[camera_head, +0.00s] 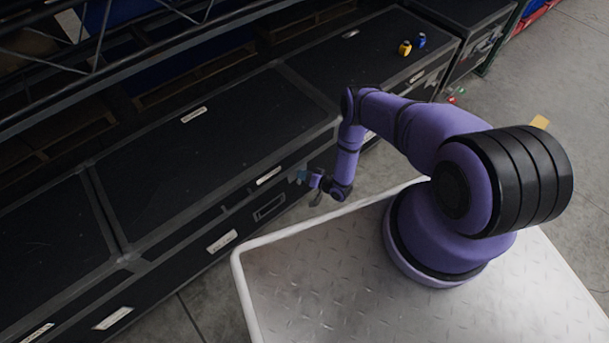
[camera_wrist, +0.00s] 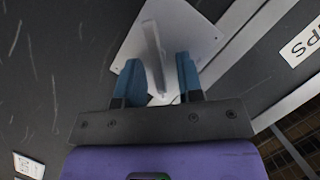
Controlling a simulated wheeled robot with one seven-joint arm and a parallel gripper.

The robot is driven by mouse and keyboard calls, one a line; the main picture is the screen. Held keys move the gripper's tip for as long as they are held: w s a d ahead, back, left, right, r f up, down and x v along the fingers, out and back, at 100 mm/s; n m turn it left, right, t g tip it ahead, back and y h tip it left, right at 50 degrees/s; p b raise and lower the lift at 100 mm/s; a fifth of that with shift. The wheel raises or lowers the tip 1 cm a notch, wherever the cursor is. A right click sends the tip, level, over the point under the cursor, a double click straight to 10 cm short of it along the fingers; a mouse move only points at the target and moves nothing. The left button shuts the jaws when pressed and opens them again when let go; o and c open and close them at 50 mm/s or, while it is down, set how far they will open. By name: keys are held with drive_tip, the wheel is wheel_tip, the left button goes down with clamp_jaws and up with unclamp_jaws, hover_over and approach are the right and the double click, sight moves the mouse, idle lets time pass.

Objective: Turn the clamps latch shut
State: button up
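The latch is a pale metal plate (camera_wrist: 190,38) with a narrow raised handle (camera_wrist: 153,50), set on a dark case face in the wrist view. In the head view my gripper (camera_head: 303,177) is at the front of the black cases, and the latch is hidden there.
Black cases (camera_head: 205,150) with pale edges and white labels run along the left. A yellow item (camera_head: 405,48) and a blue item (camera_head: 420,40) stand on the far case. A dark rack frame is above the cases. Grey floor (camera_head: 562,85) is open at the right.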

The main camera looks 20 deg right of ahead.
drive_tip(key=v, duration=1)
drive_tip(key=shift+s+d, duration=0.3)
